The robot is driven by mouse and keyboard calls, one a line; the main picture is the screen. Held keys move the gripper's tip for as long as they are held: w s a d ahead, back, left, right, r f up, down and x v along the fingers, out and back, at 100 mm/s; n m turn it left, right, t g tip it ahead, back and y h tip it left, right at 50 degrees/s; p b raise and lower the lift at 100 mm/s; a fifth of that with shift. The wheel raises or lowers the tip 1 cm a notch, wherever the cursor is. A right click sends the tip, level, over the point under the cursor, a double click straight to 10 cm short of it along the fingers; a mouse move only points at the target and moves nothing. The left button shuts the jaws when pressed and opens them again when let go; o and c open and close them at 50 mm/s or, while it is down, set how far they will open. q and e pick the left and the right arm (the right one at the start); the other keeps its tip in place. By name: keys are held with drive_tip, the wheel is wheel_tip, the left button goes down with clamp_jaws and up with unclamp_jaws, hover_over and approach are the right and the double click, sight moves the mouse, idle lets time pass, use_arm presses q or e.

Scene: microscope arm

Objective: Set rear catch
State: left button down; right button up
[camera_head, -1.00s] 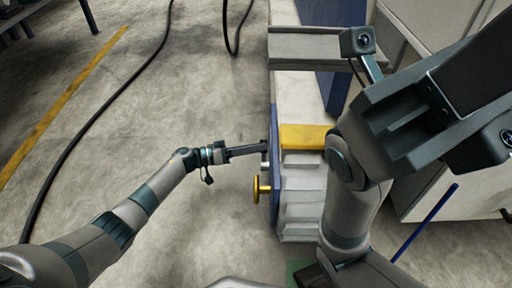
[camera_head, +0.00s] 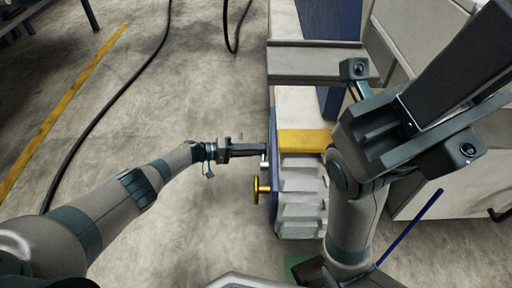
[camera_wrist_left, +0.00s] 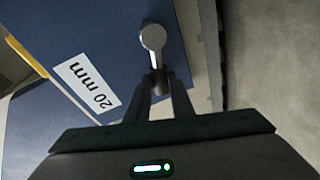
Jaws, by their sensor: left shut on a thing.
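The catch is a small grey metal lever with a round end (camera_wrist_left: 153,38) on a dark blue plate (camera_wrist_left: 135,60) marked "20 mm" in the left wrist view. My left gripper (camera_wrist_left: 159,80) is shut on the lever's lower part, and the fingertips hide the grip itself. In the head view my left gripper (camera_head: 264,150) reaches in from the left to the blue side of a bench-like unit, just above a yellow knob (camera_head: 256,189). My right arm stands raised at the right. Its hand (camera_head: 405,120) is close to the camera, and its fingertips cannot be made out.
A yellow block (camera_head: 304,140) lies across the unit, with a pale stepped part (camera_head: 302,195) in front of it. A grey crossbar (camera_head: 310,64) stands behind. Open concrete floor (camera_head: 150,120) with a black cable lies to the left. Pale cabinets (camera_head: 440,185) are at the right.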

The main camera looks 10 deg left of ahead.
use_arm(q)
drive_tip(key=shift+w+a+f+n+g, duration=0.1)
drive_tip(key=shift+f+n+g, duration=0.3)
drive_tip(key=shift+f+n, duration=0.5)
drive_tip(key=shift+r, duration=0.15)
drive_tip(key=c, duration=1.5)
unclamp_jaws()
drive_tip(key=shift+c, duration=0.2)
